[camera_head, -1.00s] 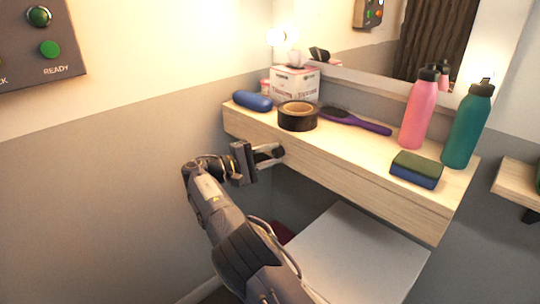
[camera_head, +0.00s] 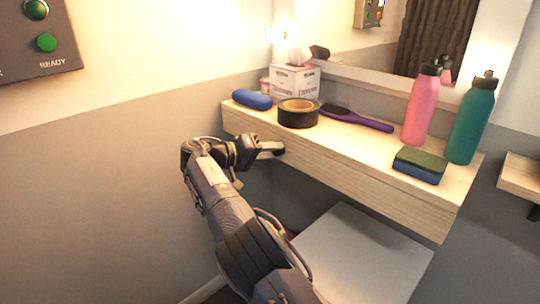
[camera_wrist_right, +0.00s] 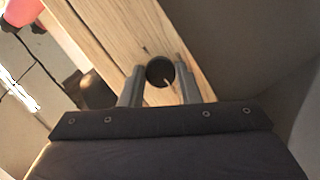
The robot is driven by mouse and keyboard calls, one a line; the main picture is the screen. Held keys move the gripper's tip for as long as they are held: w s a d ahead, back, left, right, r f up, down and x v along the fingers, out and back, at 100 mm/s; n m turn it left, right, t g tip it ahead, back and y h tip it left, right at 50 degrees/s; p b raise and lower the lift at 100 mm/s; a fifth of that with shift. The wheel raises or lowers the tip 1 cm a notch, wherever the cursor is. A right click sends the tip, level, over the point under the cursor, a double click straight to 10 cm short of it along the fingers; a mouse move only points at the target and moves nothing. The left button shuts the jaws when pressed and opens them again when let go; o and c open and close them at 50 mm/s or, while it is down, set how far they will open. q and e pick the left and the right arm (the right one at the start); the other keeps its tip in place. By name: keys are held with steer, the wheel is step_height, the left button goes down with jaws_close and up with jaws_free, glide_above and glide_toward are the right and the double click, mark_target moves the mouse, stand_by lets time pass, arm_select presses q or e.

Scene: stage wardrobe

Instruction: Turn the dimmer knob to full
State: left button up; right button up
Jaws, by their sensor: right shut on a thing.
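The dimmer knob (camera_wrist_right: 158,70) is a round dark knob on the front wooden face of the shelf. In the right wrist view it sits between the two grey fingers, with a pale mark on its face. My right gripper (camera_wrist_right: 160,76) is shut on the knob. In the head view the right gripper (camera_head: 273,148) reaches the front of the shelf near its left end. The fingers hide most of the knob there. My left gripper is in neither view.
The wooden shelf (camera_head: 350,162) holds a blue case (camera_head: 251,99), black tape roll (camera_head: 298,116), tissue box (camera_head: 296,80), purple brush (camera_head: 358,120), sponge (camera_head: 420,166), pink bottle (camera_head: 421,107) and teal bottle (camera_head: 471,120). A white surface (camera_head: 362,262) lies below. A control panel (camera_head: 30,45) hangs left.

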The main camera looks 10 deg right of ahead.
steer(key=shift+m+y, duration=0.3)
steer(key=shift+m, duration=0.1)
steer(key=o, duration=1)
steer(key=shift+c, duration=0.2)
steer(key=p+v, duration=0.2)
steer(key=v, duration=0.5)
steer(key=shift+a, duration=0.4)
steer(key=shift+s, duration=0.15)
